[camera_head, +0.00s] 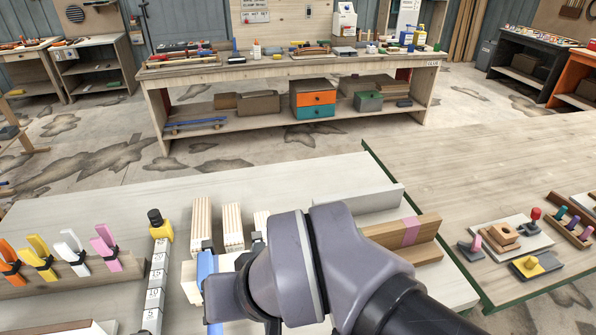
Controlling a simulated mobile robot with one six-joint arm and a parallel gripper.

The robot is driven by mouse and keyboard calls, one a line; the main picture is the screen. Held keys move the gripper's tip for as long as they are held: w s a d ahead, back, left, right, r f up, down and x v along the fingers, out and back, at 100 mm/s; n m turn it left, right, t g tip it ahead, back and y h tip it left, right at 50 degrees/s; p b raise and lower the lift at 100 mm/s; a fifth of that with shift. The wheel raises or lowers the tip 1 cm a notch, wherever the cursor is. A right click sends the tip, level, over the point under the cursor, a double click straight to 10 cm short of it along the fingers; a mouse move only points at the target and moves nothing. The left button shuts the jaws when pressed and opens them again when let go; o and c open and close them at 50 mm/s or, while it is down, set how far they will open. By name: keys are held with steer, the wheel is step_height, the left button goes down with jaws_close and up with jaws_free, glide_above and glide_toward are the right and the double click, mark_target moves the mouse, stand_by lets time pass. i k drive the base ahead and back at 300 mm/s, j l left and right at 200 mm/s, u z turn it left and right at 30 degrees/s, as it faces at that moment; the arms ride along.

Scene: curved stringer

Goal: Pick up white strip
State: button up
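The long pale strip or bar (368,199) lies on the near white bench, behind and to the right of my arm; I cannot tell for sure whether it is the white strip. Upright groups of thin, pale striped pieces (200,216) and (232,224) stand left of my arm, with another partly hidden. A blue piece (205,266) and a white block edge (188,283) show beside the arm, largely covered. My arm fills the lower middle of the view and hides the bench below it. My gripper's fingertips cannot be made out, nor anything between them.
A wooden rack at left holds orange, yellow, white and pink clamps (70,250). A wooden block (425,232) with a pink band lies right of my arm. The bench (110,210) is clear at its back left.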

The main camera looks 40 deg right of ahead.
mark_target(365, 201)
steer(key=z, duration=1.55)
steer(key=i+l+u, duration=0.1)
steer(key=l+u, duration=0.25)
steer(key=i+l+u, duration=0.1)
steer(key=u, duration=0.3)
